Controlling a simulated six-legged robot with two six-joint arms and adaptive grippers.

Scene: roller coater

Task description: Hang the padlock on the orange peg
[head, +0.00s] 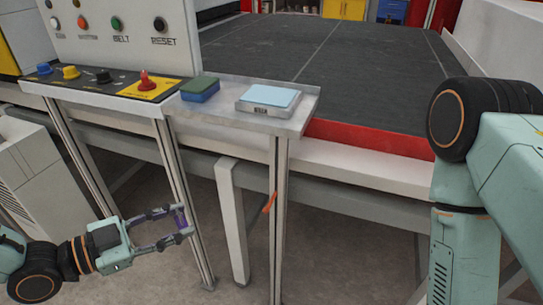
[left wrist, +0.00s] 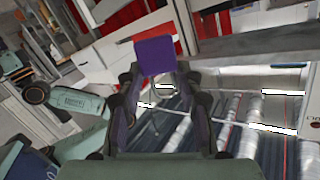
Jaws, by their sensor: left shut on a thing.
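The purple padlock (left wrist: 155,55) is between the fingertips of my left gripper (left wrist: 158,76). A pale ring below its body in the left wrist view looks like its shackle. In the head view my left gripper (head: 182,221) is shut on the padlock, of which only a small purple part shows. The orange peg (head: 270,203) sticks out from a metal post under the small shelf, right of my left gripper and apart from it. I cannot make out the peg in the left wrist view. My right gripper is out of view.
A metal shelf (head: 225,112) holds a green-and-blue sponge (head: 200,89) and a scale-like device (head: 269,98). A control panel (head: 120,35) stands at left. Metal legs (head: 233,220) stand near the peg. A dark conveyor belt (head: 340,60) lies behind. Open floor lies below.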

